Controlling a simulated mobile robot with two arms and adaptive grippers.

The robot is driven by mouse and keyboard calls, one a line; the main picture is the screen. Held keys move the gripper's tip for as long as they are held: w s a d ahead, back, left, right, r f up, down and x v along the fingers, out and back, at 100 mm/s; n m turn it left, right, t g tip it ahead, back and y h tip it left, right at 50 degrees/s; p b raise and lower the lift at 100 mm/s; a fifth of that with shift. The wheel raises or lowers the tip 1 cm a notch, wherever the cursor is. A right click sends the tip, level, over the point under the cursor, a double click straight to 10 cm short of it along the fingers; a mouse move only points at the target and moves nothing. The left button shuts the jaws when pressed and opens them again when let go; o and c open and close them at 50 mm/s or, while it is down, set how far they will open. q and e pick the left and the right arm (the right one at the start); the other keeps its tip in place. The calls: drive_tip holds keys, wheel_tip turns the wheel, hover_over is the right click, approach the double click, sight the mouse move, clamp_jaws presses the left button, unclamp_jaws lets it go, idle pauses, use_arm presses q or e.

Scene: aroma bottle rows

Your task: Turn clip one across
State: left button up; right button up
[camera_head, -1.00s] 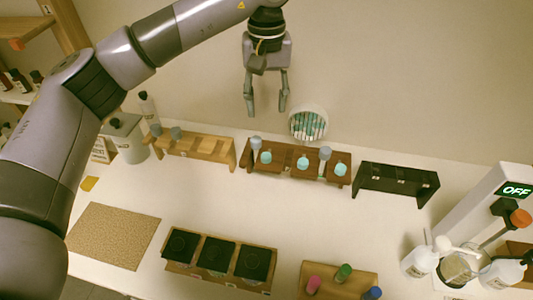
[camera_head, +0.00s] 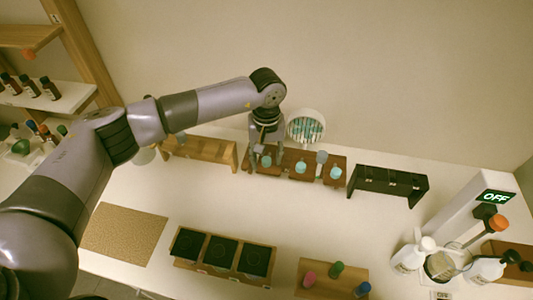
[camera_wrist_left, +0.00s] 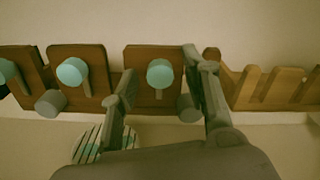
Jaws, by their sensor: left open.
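A dark brown wooden rack (camera_head: 293,154) stands along the back of the table, with three teal round-topped pieces on it. Two grey cylindrical pieces show by the rack in the left wrist view, one (camera_wrist_left: 52,103) at left and one (camera_wrist_left: 187,108) beside my right-hand finger; I cannot tell which is a clip. My left gripper (camera_head: 266,156) is open and pointing down over the rack's left end in the head view. In the left wrist view its fingers straddle the end teal piece (camera_wrist_left: 160,73). Contact is unclear. My right gripper is out of view.
A pale wooden rack (camera_head: 205,149) stands left and a black rack (camera_head: 388,183) right. A round striped holder (camera_head: 306,126) sits close behind. The middle table is clear.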

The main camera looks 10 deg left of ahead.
use_arm(q)
drive_tip(key=shift+c, duration=0.3)
clamp_jaws()
idle(0.3)
